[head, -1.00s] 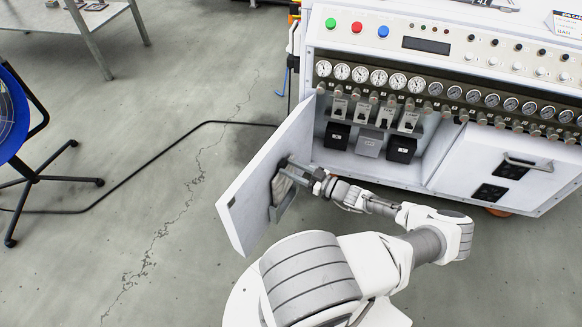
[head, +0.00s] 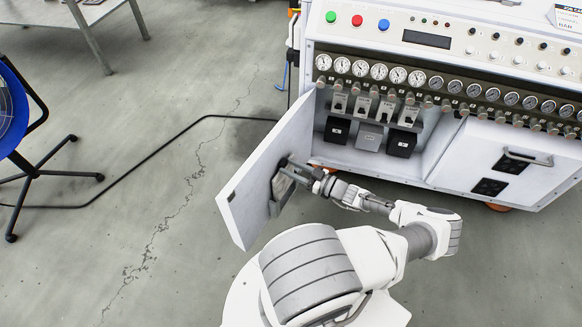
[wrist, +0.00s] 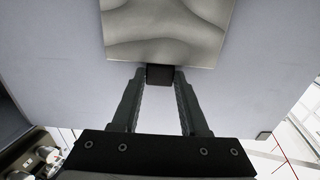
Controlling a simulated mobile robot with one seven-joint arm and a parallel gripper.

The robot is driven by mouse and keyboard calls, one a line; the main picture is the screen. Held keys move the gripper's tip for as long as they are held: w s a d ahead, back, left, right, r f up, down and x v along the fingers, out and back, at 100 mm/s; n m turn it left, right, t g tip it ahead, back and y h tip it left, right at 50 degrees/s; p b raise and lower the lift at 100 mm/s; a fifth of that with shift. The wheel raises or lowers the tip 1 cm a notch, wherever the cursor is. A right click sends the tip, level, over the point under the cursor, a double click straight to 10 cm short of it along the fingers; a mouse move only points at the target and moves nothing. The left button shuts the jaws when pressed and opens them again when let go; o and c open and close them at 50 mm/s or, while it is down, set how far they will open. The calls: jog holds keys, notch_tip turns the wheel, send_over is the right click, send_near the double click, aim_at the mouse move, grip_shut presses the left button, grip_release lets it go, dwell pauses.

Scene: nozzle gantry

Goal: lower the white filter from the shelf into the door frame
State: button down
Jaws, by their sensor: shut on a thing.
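The white filter (wrist: 165,30) is a pale, wavy-surfaced panel with a black tab at its near edge. My gripper (wrist: 160,76) is shut on that tab, one finger on each side. In the head view, the filter (head: 284,186) is at the inner face of the open cabinet door (head: 248,187), with my gripper (head: 288,164) at its top. The grey door frame (head: 275,209) shows at the filter's lower edge. My gripper partly covers the filter, and I cannot tell how deep it sits in the frame.
The cabinet's open bay holds a shelf with several light cartridges (head: 362,106) and dark and grey boxes (head: 370,137) below. A row of gauges (head: 378,71) runs above. A closed panel with a handle (head: 528,159) is at right.

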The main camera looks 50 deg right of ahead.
jog(key=shift+f, duration=0.1)
jog(key=shift+f, duration=1.8)
jog(key=shift+f, duration=0.4)
jog(key=shift+c, duration=1.7)
grip_release()
jog(key=p+v, duration=0.2)
jog(key=v, duration=1.5)
jog(key=shift+s, duration=0.2)
